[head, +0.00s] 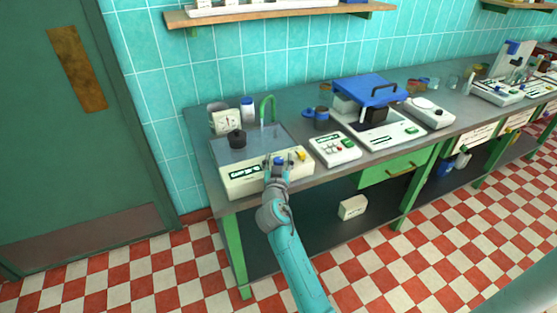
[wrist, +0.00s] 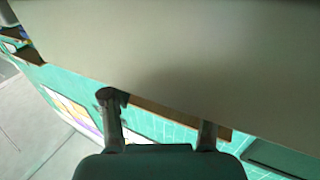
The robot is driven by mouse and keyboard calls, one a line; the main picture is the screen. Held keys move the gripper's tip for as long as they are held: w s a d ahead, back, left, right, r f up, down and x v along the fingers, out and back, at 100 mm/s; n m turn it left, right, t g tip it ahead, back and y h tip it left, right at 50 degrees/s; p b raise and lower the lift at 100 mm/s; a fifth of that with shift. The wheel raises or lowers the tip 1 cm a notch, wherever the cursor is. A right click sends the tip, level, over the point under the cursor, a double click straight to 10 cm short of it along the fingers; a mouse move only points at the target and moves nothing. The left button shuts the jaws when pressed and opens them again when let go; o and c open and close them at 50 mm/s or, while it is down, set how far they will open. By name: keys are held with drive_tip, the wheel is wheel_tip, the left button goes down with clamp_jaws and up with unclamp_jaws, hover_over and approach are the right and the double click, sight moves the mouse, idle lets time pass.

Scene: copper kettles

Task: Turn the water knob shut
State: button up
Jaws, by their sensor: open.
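A cream-fronted sink unit (head: 240,184) stands at the left end of the bench, with a green curved tap (head: 268,104) behind its basin. On its front top edge I see a small blue knob (head: 278,161) and a yellow knob (head: 301,155). I cannot tell for sure which is the water knob, nor how far either is turned. My gripper (head: 278,171) is open in front of the unit, close to the blue knob; contact is unclear. In the wrist view my gripper (wrist: 160,120) has its fingers apart with nothing seen between them. A pale blurred surface fills the top.
A small cream box with buttons (head: 335,148) stands close on the right, then a blue-lidded machine (head: 368,90). The checkered floor in front is clear.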

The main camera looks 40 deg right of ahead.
clamp_jaws()
drive_tip(key=shift+d+n+t+y, duration=0.1)
drive_tip(key=shift+n+t+y, duration=1)
drive_tip(key=shift+n+y, duration=0.8)
drive_tip(key=shift+n+t+y, duration=1.1)
drive_tip(key=shift+n+y, duration=0.2)
drive_tip(key=shift+y, duration=1.2)
drive_tip(key=shift+n+y, duration=1.6)
drive_tip(key=shift+y, duration=0.9)
drive_tip(key=shift+n+y, duration=1.1)
drive_tip(key=shift+y, duration=0.6)
unclamp_jaws()
